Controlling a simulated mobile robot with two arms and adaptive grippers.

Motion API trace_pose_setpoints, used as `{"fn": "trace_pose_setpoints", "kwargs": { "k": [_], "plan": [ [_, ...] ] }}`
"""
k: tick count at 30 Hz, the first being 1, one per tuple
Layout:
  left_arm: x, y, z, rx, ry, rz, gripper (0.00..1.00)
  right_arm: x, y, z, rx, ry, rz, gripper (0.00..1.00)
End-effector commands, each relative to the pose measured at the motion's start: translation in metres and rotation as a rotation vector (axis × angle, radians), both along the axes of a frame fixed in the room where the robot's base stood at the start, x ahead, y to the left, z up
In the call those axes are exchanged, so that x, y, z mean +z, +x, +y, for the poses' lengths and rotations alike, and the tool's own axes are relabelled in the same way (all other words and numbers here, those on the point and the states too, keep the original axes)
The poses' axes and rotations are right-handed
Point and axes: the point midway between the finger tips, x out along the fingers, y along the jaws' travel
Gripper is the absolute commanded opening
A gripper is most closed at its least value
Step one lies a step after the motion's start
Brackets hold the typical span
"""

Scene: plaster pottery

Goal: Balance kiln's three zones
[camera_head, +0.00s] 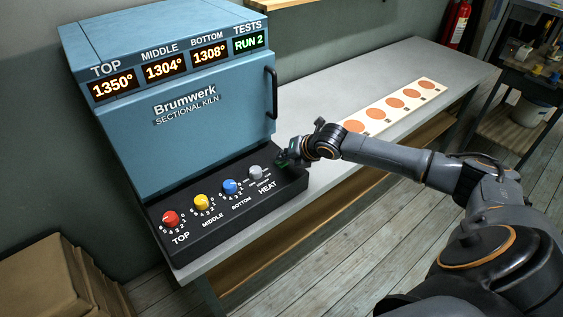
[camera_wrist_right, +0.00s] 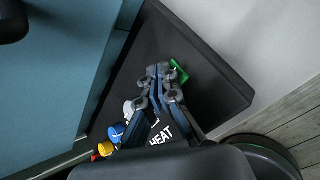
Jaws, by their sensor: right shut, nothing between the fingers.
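The blue Brumwerk sectional kiln (camera_head: 190,140) stands on the bench, door closed. Its displays (camera_head: 165,69) read TOP 1350°, MIDDLE 1304°, BOTTOM 1308°, TESTS RUN 2. The black front panel carries a red TOP knob (camera_head: 170,218), a yellow MIDDLE knob (camera_head: 202,202), a blue BOTTOM knob (camera_head: 231,187) and a grey knob (camera_head: 255,172). My right gripper (camera_head: 284,160) is shut and empty at the green HEAT button, which it partly hides. In the wrist view the fingertips (camera_wrist_right: 166,72) are beside the green button (camera_wrist_right: 180,71); touching or just above, I cannot tell. My left gripper is not in view.
A pale strip with several orange discs (camera_head: 396,104) lies on the bench (camera_head: 330,88), right of the kiln. A black door handle (camera_head: 271,93) juts out near my gripper. Cardboard boxes (camera_head: 60,275) stand at lower left. A fire extinguisher (camera_head: 457,22) is at the back.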

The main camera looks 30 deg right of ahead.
Motion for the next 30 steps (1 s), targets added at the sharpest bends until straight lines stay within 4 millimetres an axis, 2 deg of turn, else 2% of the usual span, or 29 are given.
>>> {"fn": "trace_pose_setpoints", "kwargs": {
  "k": [30],
  "plan": [
    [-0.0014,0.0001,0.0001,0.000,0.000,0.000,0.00,-0.0084,-0.0002,0.0004,0.001,0.000,0.001,0.00]
  ]
}}
